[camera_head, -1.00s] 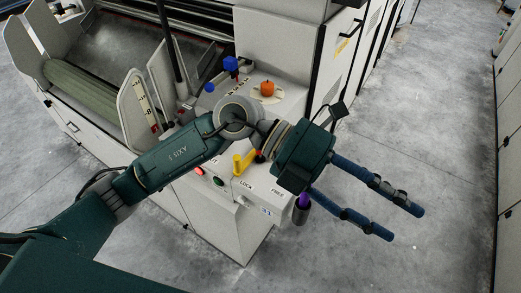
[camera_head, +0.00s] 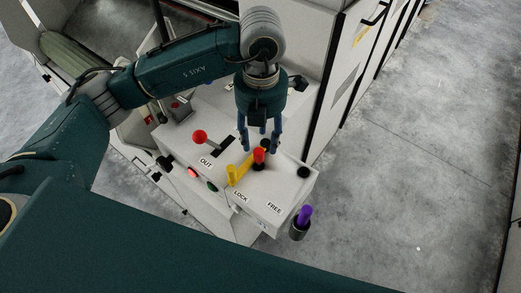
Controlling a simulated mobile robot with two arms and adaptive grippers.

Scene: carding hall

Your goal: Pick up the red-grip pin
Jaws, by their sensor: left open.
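The red-grip pin (camera_head: 259,154) stands upright on the white control box (camera_head: 287,192), with a dark base under its red grip. It is just behind a yellow handle (camera_head: 236,175). My left gripper (camera_head: 260,143) points down with its blue fingers spread apart, open and empty. In the picture the fingertips frame the red grip from just above it; I cannot tell how much height lies between them. My right gripper is not in view.
A red ball lever (camera_head: 199,137) sits in a slot near the OUT label. A purple-topped item (camera_head: 305,214) stands in a grey cup (camera_head: 299,230) at the box's front right corner. LOCK and FREE labels mark the box. Clear floor lies to the right.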

